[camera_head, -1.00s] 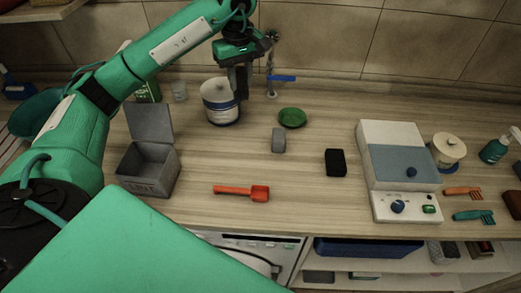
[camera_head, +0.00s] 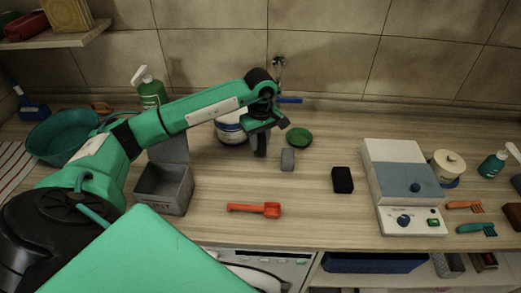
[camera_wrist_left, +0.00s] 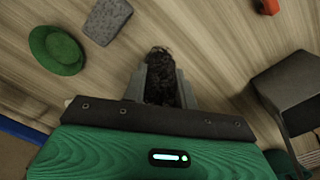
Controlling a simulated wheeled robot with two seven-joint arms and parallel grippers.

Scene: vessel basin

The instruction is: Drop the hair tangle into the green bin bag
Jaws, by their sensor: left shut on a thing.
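My left gripper (camera_head: 261,148) hangs above the counter near the back, in front of the white jar and left of the green round object. In the left wrist view its two grey fingers (camera_wrist_left: 160,84) are shut on a dark, fuzzy hair tangle (camera_wrist_left: 160,62). The tangle sticks out beyond the fingertips. In the head view I cannot make out the tangle. I cannot pick out a green bin bag for certain in either view. My right gripper is not in view.
A grey lint box (camera_head: 166,190) with its lid raised stands left of the gripper. A green round object (camera_head: 299,137), a grey block (camera_head: 288,159), a red scoop (camera_head: 254,209) and a black block (camera_head: 342,180) lie on the counter. A white device (camera_head: 400,185) stands right.

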